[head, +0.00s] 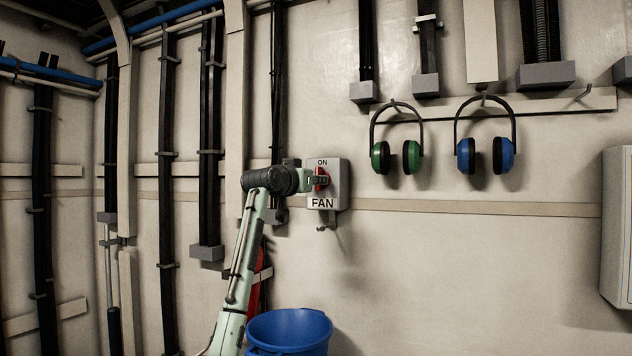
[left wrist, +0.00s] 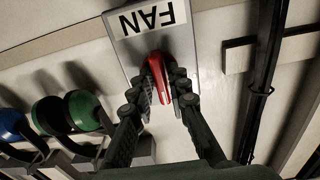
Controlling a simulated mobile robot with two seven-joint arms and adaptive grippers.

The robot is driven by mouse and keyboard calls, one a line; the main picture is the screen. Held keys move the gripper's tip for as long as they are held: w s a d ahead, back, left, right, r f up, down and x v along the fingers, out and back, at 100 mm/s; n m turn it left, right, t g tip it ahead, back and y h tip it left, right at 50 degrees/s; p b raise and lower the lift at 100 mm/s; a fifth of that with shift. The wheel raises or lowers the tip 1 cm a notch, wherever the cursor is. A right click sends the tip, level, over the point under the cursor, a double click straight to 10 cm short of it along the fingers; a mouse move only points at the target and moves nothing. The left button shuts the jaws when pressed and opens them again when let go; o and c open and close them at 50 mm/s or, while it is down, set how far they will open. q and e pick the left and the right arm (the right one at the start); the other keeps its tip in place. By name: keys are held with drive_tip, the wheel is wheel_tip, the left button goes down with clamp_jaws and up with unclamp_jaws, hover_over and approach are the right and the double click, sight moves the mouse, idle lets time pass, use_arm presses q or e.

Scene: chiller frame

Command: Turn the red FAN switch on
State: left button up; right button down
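The red FAN switch (head: 321,172) sits on a grey wall box (head: 341,185) marked ON at the top and FAN at the bottom. My left gripper (head: 317,181) reaches it from the left and hides part of the handle. In the left wrist view the box (left wrist: 187,45) appears upside down, and the red handle (left wrist: 159,72) lies between the fingertips of my left gripper (left wrist: 164,88). The fingers are close on both sides of the handle and look shut on it. The handle's exact angle is hard to read. My right gripper is not in view.
Green earmuffs (head: 381,158) and blue earmuffs (head: 466,155) hang on hooks right of the box. A blue bucket (head: 289,329) stands below, near my left arm. Vertical black cable runs (head: 209,130) line the wall at left. A pale cabinet (head: 617,230) is at the right edge.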

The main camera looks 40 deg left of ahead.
use_arm(q)
drive_tip(key=shift+o, duration=1.1)
drive_tip(key=shift+s, duration=0.1)
drive_tip(key=v, duration=1.2)
